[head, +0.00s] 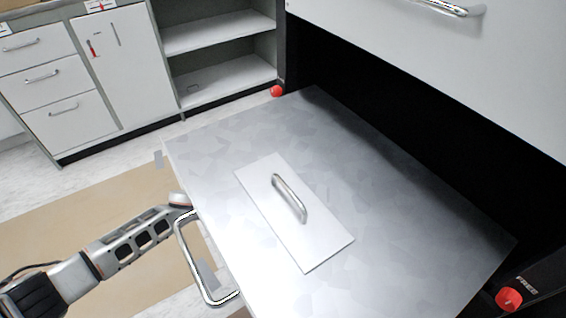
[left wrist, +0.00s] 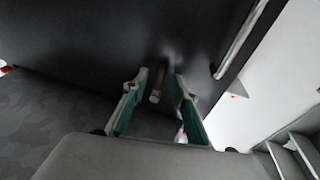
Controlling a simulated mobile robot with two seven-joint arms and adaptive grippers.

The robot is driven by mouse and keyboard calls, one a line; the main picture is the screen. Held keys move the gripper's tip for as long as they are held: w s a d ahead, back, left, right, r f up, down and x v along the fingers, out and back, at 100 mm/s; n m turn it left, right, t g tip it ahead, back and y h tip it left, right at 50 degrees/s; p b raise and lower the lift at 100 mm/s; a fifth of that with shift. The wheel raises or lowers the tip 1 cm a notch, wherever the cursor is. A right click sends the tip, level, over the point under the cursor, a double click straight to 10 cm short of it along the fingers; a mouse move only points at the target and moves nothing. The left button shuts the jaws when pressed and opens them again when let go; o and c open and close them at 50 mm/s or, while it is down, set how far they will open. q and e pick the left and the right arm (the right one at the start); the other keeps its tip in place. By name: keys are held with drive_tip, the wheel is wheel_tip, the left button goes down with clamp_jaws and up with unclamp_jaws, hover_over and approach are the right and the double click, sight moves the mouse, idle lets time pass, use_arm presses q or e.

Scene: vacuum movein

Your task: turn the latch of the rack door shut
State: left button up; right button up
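A grey metal unit (head: 380,190) stands out from a dark rack opening, with a chrome handle (head: 205,270) on its front edge. My left arm comes in from the left, and its gripper (head: 180,200) is at the unit's front, mostly hidden by the edge and handle. In the left wrist view, my left gripper (left wrist: 157,85) is open, its green-padded fingers either side of a small grey stub (left wrist: 155,97) on a dark panel (left wrist: 110,40). The stub may be the latch; I cannot tell whether a finger touches it. My right gripper is out of view.
A smaller plate (head: 290,225) with a handle lies on the unit's top. Red knobs (head: 276,91) and (head: 508,299) sit at the rack's two sides. White cabinets (head: 60,90) and open shelves (head: 225,75) stand behind. Floor (head: 80,210) at left is clear.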

use_arm(q)
drive_tip(key=v, duration=1.2)
idle(0.3)
